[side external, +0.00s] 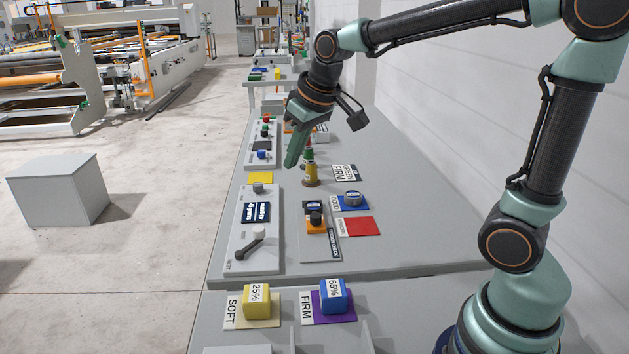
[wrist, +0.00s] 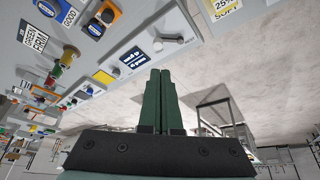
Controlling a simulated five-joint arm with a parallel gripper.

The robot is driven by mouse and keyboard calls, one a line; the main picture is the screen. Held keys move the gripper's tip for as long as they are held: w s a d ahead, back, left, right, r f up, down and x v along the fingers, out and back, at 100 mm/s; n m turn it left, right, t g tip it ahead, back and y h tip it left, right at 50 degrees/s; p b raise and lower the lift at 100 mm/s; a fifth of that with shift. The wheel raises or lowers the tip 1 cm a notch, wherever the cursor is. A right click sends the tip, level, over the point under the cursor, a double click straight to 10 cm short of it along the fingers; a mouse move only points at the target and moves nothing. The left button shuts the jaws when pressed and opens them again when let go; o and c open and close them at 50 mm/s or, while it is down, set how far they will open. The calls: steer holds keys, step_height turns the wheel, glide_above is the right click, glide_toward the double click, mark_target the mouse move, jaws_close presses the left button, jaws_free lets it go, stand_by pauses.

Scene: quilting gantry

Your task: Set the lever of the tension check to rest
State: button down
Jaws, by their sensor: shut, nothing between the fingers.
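The lever (side external: 250,243) is a dark handle on a pale round hub at the near end of a light grey panel (side external: 271,258). Its handle slants down and left, toward the corner with a small label that seems to read REST. The lever also shows small in the wrist view (wrist: 172,40), near the top. My gripper (side external: 291,164) is shut and empty. It hangs above the bench, well behind the lever and apart from it, beyond the panel's grey knob. The closed fingers (wrist: 160,72) point up in the wrist view.
A dark display (side external: 255,212) and grey knob (side external: 258,188) share the panel. Yellow (side external: 256,301) and blue (side external: 333,295) blocks stand in front.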

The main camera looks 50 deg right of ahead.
steer(key=w+f+g, duration=0.1)
steer(key=w+f, duration=1.1)
steer(key=w, duration=0.4)
steer(key=shift+d+f+n, duration=0.2)
steer(key=shift+f+n, duration=0.05)
steer(key=shift+n, duration=0.05)
steer(key=x, duration=1)
steer(key=shift+a, duration=0.15)
steer(key=shift+s, duration=2)
